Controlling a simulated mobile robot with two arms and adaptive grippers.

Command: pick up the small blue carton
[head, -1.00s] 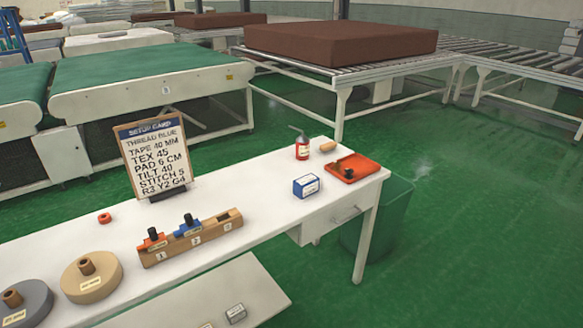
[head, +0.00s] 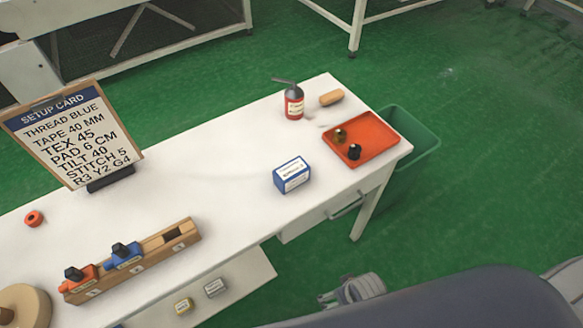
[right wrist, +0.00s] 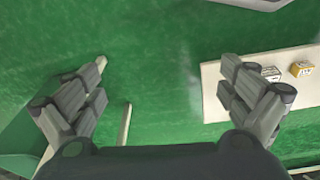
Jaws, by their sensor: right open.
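The small blue carton (head: 292,175) has a white label and stands on the white table, left of the red tray, in the head view. My right arm comes in at the lower right of that view, with part of my right gripper (head: 352,290) below the table's front edge, apart from the carton. In the right wrist view my right gripper (right wrist: 168,90) is open and empty, its fingers wide apart over green floor. I cannot make out the blue carton in that view. My left gripper is not in view.
The red tray (head: 379,135) holds small dark pieces. A wooden rack (head: 130,262) is at left. A lower shelf (head: 240,285) holds two small boxes. A green bin (head: 415,135) stands right.

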